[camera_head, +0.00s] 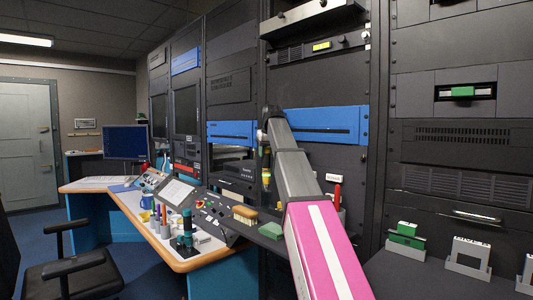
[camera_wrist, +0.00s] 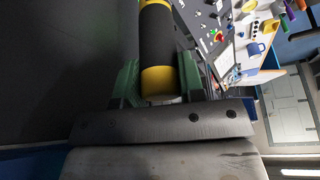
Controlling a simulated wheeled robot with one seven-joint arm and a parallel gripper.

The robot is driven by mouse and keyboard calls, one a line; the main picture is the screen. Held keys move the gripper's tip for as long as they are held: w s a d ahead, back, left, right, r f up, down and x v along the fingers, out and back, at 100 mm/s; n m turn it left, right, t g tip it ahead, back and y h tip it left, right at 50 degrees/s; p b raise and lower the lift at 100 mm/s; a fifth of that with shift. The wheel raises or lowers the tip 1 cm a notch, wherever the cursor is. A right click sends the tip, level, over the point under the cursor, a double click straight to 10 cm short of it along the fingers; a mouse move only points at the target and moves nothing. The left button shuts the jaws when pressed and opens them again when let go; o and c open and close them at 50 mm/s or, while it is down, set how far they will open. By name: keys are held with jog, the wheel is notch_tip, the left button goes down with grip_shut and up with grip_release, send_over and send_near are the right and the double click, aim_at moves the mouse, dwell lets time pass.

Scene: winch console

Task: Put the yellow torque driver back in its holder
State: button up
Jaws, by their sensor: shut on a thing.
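The yellow torque driver (camera_wrist: 157,45), a yellow cylinder with a broad black band, stands out from my gripper (camera_wrist: 157,88) in the wrist view. The green fingers are shut on it from both sides. Its far end runs out of the top of the picture. In the head view my arm reaches to the rack front, and its grey links largely hide the gripper. A small yellow and green piece (camera_head: 266,174) shows just left of the arm; I cannot tell whether it is the driver. I cannot make out the driver's holder for certain.
A red-handled tool (camera_head: 338,194) stands right of my arm below a small white label (camera_head: 333,177). A brush (camera_head: 244,214) and a green block (camera_head: 271,231) lie on the console. The desk (camera_head: 185,262) holds a blue mug and several coloured tools. A chair (camera_head: 82,270) stands before it.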

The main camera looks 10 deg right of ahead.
aim_at(266, 168)
jog(key=shift+f, duration=1.15)
jog(key=shift+f, duration=1)
dwell(0.4)
jog(key=shift+f, duration=1.5)
